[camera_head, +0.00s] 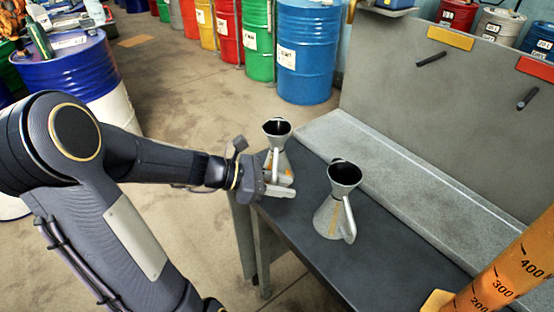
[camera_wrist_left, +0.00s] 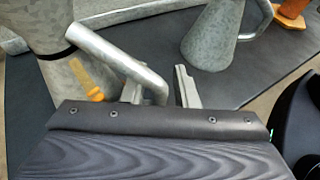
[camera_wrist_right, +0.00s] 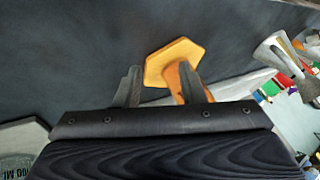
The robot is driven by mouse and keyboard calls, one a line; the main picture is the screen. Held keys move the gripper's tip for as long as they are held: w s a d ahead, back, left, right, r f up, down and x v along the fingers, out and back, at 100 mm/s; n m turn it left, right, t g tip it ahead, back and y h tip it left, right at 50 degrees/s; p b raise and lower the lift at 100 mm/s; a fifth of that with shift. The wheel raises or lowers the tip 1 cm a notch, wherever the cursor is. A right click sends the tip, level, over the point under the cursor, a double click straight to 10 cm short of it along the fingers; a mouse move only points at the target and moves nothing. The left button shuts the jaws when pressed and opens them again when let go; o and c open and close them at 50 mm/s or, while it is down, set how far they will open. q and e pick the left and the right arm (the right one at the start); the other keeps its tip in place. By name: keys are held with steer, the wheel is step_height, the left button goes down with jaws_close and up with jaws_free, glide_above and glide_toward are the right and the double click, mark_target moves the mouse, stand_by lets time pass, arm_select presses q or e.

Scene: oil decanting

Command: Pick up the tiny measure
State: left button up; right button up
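Two grey metal measures with funnel tops stand on the dark bench. The one at the back left (camera_head: 277,133) looks smaller and has an orange mark; the larger one (camera_head: 338,200) stands to its right. My left gripper (camera_head: 283,190) is at the smaller measure's side. In the left wrist view the near measure (camera_wrist_left: 55,30) fills the upper left, and its slanting handle (camera_wrist_left: 115,60) runs down between my parted fingers (camera_wrist_left: 160,90). I cannot tell whether they touch it. The larger measure (camera_wrist_left: 218,35) is behind. My right gripper (camera_wrist_right: 158,88) shows only in its wrist view, its fingers apart.
An orange graduated cylinder (camera_head: 510,268) stands at the bench's front right. Its hexagonal base (camera_wrist_right: 172,60) lies beyond my right fingers. A grey vessel marked in Ml (camera_wrist_right: 18,140) is at that view's lower left. A grey back panel (camera_head: 430,100) rises behind the bench.

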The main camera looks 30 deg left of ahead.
arm_select(q)
jaws_close()
steer(key=shift+r, duration=0.15)
